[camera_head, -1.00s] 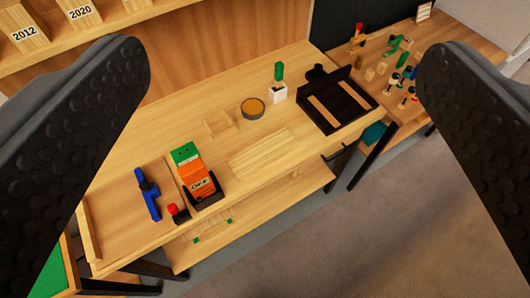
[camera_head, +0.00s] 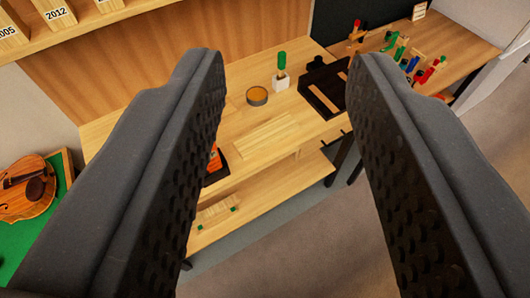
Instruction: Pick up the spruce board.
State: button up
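A pale, flat wooden board (camera_head: 266,138), which looks like the spruce board, lies on the workbench (camera_head: 240,172) near its front edge. Its colour is close to the bench top, so its outline is faint. My gripper (camera_head: 289,62) is open and empty, with one dark, studded finger on each side of the picture. The board shows in the gap between the fingers, farther off and apart from them.
A round tin (camera_head: 257,95), a white pot with a green-handled item (camera_head: 281,80) and a black tray (camera_head: 313,97) stand behind the board. The left finger mostly hides an orange box (camera_head: 214,158). A violin (camera_head: 27,192) lies on green at left.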

aim_at(254, 141)
jog(key=u, duration=0.35)
jog(key=i, duration=1.1)
jog(key=z, duration=0.45)
